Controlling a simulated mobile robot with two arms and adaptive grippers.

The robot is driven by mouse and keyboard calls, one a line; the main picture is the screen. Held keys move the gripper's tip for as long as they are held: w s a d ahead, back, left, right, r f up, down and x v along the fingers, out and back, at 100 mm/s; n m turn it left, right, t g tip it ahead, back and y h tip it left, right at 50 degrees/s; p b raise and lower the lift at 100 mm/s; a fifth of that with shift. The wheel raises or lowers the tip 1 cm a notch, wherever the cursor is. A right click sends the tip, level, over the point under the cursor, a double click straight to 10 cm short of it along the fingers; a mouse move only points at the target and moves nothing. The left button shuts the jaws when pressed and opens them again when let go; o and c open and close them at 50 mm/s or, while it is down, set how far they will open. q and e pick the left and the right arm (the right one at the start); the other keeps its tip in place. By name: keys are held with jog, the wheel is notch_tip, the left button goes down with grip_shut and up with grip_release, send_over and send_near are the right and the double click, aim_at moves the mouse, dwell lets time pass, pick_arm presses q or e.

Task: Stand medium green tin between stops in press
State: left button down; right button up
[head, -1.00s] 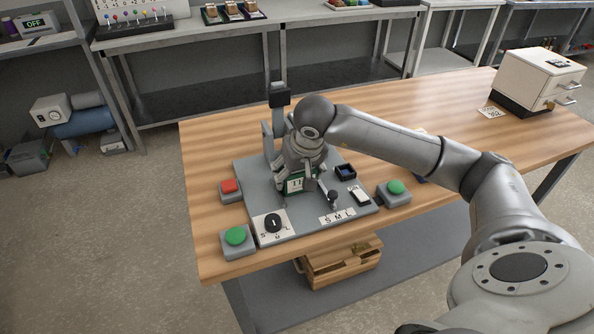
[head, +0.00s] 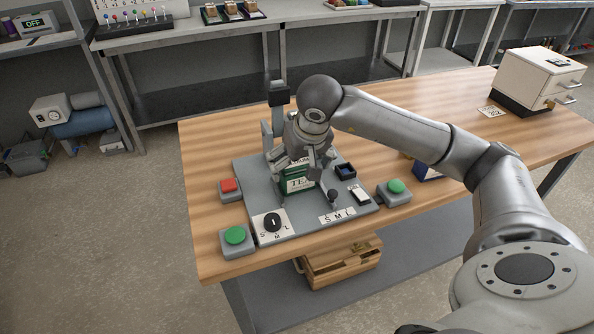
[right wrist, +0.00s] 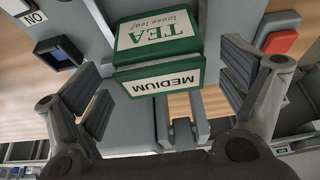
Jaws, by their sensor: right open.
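The green tea tin (head: 297,184) stands upright on the grey press plate (head: 250,180), in front of the press column (head: 279,98). In the right wrist view its lid reads MEDIUM and its side reads TEA (right wrist: 158,38). My right gripper (head: 300,162) is open just above the tin. In the right wrist view its fingers (right wrist: 166,92) are spread on either side, with gaps between them and the tin. Grey bars (right wrist: 181,135) show beside the tin there; I cannot tell whether it sits fully between the stops. My left gripper is not in view.
On or beside the plate are a red button (head: 229,186), green buttons (head: 235,235) (head: 396,187), a size dial (head: 272,223), a small lever (head: 333,196) and a dark blue socket (head: 345,171). A blue box (head: 428,172) is partly behind my arm. The table's left part is clear.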

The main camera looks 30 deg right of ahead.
jog(key=v, duration=0.7)
jog(key=shift+s+r, duration=0.2)
jog(key=shift+r, duration=0.15)
jog(key=shift+a, duration=0.1)
